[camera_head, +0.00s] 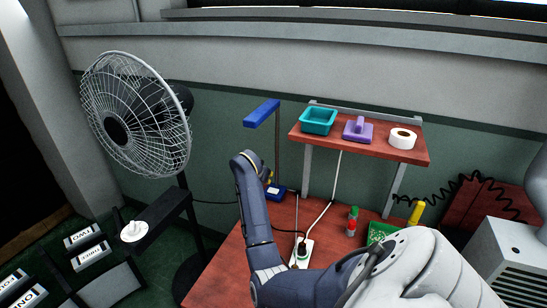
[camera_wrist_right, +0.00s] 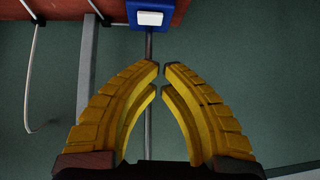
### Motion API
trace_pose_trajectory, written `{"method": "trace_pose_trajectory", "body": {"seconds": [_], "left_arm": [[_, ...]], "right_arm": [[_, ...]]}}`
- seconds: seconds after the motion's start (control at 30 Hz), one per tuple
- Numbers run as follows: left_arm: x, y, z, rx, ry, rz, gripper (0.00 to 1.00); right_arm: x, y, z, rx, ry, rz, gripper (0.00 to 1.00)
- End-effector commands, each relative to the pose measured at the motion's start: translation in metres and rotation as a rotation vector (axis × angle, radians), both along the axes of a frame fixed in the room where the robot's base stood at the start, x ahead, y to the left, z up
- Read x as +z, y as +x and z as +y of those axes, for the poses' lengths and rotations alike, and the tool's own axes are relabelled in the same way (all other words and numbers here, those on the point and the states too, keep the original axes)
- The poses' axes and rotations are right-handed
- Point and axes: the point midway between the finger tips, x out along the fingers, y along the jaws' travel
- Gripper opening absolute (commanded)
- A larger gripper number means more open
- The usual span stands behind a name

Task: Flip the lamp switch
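A blue desk lamp has a flat bar-shaped head (camera_head: 262,113) on a thin upright pole, with its blue base (camera_head: 276,191) at the back edge of the red table. In the right wrist view, the base (camera_wrist_right: 132,15) carries a white switch (camera_wrist_right: 149,18) at the top of the picture. My right gripper (camera_head: 268,179) is close to the base in the head view. Its yellow fingers (camera_wrist_right: 162,66) have their tips almost together, with a thin gap and nothing between them. The tips appear just short of the switch, apart from it in the picture. My left gripper is not in view.
A red shelf (camera_head: 415,155) holds a teal bin (camera_head: 318,120), a purple block (camera_head: 358,130) and a white roll (camera_head: 402,138). A power strip (camera_head: 303,251), a red-and-green bottle (camera_head: 352,221) and a yellow bottle (camera_head: 416,213) stand on the table (camera_head: 225,275). A fan (camera_head: 135,115) stands left.

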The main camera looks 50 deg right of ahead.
Motion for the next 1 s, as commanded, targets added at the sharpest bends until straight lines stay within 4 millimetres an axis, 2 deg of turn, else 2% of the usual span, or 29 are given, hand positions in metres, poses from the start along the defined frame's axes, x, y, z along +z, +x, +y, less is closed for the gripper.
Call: {"method": "trace_pose_trajectory", "body": {"seconds": [0.1,0.2,0.7,0.87,1.0], "left_arm": [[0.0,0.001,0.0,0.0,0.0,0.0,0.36],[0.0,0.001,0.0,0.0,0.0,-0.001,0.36],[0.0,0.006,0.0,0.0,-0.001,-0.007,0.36],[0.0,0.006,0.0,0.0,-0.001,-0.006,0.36],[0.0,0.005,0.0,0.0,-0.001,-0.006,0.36]], "right_arm": [[0.005,-0.017,-0.018,-0.038,-0.018,0.05,0.0],[0.007,-0.026,-0.025,-0.054,-0.026,0.077,0.0],[0.005,-0.024,-0.026,-0.049,-0.026,0.074,0.0],[-0.004,-0.021,-0.036,-0.05,-0.029,0.075,0.0],[-0.02,-0.016,-0.05,-0.049,-0.029,0.078,0.0]]}}
